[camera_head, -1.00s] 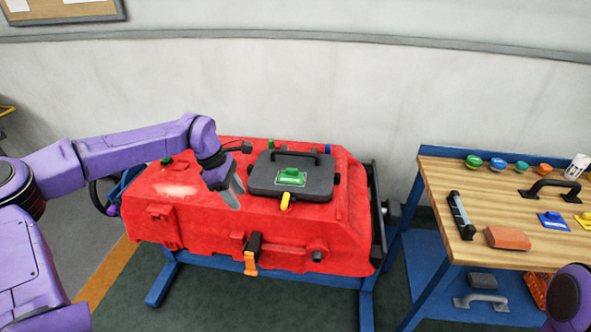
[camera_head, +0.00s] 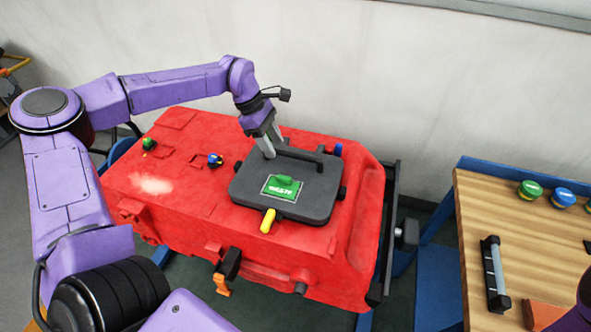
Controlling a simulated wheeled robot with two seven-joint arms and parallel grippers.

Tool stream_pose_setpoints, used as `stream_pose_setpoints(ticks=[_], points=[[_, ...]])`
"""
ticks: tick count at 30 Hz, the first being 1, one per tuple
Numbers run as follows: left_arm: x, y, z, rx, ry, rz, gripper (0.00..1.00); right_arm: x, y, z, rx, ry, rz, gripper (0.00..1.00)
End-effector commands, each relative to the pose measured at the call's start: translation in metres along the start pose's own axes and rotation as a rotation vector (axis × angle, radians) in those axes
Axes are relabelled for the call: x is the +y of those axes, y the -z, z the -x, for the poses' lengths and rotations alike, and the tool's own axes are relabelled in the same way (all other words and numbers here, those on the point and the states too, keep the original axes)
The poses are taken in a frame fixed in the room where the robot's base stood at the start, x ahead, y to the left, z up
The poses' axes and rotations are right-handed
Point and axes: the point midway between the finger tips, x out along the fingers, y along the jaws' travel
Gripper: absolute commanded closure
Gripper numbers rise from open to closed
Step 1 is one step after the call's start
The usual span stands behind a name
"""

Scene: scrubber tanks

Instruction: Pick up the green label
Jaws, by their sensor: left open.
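The green label (camera_head: 283,187) lies on the dark grey lid (camera_head: 300,205) of the red tank (camera_head: 180,200), with a small raised green grip on it and white lettering. My left gripper (camera_head: 269,150) points down over the far left part of the lid, behind the label and apart from it. Its jaws are open and hold nothing that I can see. It is close to the left end of the lid's black handle (camera_head: 305,157); I cannot tell whether they touch. My right gripper is not in view; only a bit of my right arm shows at the lower right corner.
A yellow latch (camera_head: 267,221) sits at the lid's front edge. Blue knobs (camera_head: 215,160) and a green knob (camera_head: 149,144) stand on the tank. A wooden workbench (camera_head: 485,210) at the right carries coloured caps (camera_head: 530,189) and a black-and-grey handle (camera_head: 495,275).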

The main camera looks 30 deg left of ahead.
Motion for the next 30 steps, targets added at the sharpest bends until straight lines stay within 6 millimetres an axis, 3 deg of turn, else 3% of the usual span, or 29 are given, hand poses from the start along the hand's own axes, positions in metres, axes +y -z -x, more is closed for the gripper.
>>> stream_pose_setpoints(ticks=[18, 26, 28, 30], points=[[-0.007, 0.006, -0.097, 0.003, 0.006, 0.0, 0.53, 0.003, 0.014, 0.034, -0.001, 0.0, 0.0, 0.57], [-0.007, 0.007, -0.104, 0.001, 0.001, 0.002, 0.53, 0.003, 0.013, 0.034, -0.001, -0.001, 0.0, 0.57], [-0.007, 0.007, -0.104, 0.001, 0.001, 0.001, 0.69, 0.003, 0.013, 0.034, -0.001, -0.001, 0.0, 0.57], [-0.007, 0.007, -0.104, 0.001, 0.002, 0.001, 0.92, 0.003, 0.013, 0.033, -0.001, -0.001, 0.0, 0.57]])
